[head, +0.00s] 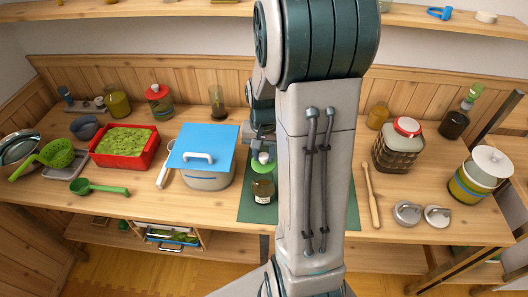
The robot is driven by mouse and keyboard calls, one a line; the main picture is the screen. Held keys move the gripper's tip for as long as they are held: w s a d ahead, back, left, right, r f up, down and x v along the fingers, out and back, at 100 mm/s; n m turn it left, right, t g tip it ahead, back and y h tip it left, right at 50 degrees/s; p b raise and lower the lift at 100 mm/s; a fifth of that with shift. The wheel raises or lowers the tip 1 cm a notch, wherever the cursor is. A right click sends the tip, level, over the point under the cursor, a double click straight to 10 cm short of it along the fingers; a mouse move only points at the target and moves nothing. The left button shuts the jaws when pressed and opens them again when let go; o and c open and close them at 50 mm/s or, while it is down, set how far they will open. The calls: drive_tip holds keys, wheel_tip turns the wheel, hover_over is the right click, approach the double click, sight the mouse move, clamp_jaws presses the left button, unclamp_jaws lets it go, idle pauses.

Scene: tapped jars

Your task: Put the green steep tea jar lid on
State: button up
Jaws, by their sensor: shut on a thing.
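The tea jar (263,189), dark glass with a pale label, stands upright on a dark green mat (247,213) near the front of the counter. The green lid (261,166) is just above the jar's mouth. Whether it touches the rim cannot be told from here. My gripper (263,155) points down over the jar and is shut on the green lid. My own arm covers the middle of the mat and part of the gripper.
A pot with a blue board (203,146) on it stands close left of the jar. A red tray of green stuff (124,146) is farther left. Right of my arm are a wooden spoon (371,195), a wicker-wrapped jar (397,150) and two small lids (407,212).

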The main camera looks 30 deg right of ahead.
sight(263, 167)
drive_tip(key=shift+f+b, duration=1.7)
drive_tip(key=shift+f, duration=0.6)
drive_tip(key=shift+f+b, duration=0.8)
drive_tip(key=shift+f, duration=0.15)
drive_tip(key=o, duration=1)
drive_tip(key=shift+r, duration=0.2)
wheel_tip(263, 167, up, 14)
drive_tip(key=shift+f+b, duration=0.2)
drive_tip(key=shift+b, duration=0.15)
